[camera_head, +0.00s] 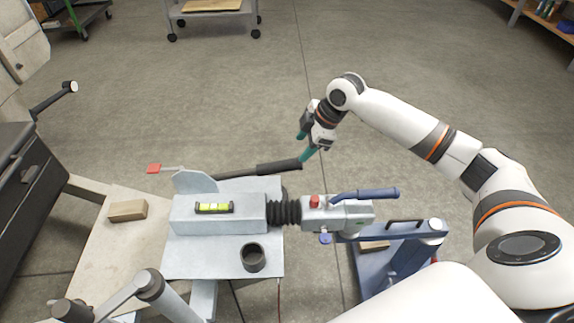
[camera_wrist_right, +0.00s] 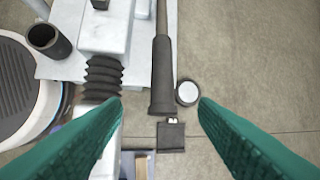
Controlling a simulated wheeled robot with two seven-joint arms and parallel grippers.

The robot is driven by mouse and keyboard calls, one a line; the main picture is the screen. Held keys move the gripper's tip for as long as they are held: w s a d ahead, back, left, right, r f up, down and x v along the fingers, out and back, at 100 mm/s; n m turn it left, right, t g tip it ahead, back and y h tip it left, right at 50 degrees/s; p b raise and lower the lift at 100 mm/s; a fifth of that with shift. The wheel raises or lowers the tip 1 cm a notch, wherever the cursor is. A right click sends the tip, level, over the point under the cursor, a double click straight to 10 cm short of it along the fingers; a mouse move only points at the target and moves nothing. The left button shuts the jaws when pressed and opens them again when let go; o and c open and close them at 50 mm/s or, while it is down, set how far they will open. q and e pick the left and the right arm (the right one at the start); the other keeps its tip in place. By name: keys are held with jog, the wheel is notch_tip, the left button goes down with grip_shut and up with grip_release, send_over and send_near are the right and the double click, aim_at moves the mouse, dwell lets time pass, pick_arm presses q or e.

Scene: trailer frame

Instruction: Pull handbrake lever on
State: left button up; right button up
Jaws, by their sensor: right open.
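The handbrake lever has a long dark grip (camera_head: 278,167) that lies low and nearly level beside the grey coupling housing (camera_head: 190,215) in the head view. My right gripper (camera_head: 304,146), with green fingers, is at the grip's right end. In the right wrist view the dark lever (camera_wrist_right: 162,75) runs down from the top edge, and its end lies between the spread fingers of the open right gripper (camera_wrist_right: 160,103). Clear gaps show on both sides, with no visible contact. Height above the lever is hard to tell. My left gripper is not in view.
A black bellows (camera_head: 285,212) leads to the coupling head with its blue handle (camera_head: 365,193). A black cup (camera_head: 253,257), a spirit level (camera_head: 214,208) and a wooden block (camera_head: 128,210) are nearby. A cart (camera_head: 212,12) stands behind; the floor between is clear.

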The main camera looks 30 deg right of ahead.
aim_at(290, 161)
jog(key=b+x, duration=0.2)
jog(key=x, duration=0.9)
jog(key=shift+w+d+b, duration=0.1)
jog(key=shift+d+b, duration=0.05)
jog(key=shift+b, duration=0.25)
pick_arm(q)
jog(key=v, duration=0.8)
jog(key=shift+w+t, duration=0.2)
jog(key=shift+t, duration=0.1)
pick_arm(e)
jog(key=shift+w+f, duration=0.15)
jog(key=shift+f, duration=0.15)
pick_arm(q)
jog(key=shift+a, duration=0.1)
pick_arm(e)
grip_shut()
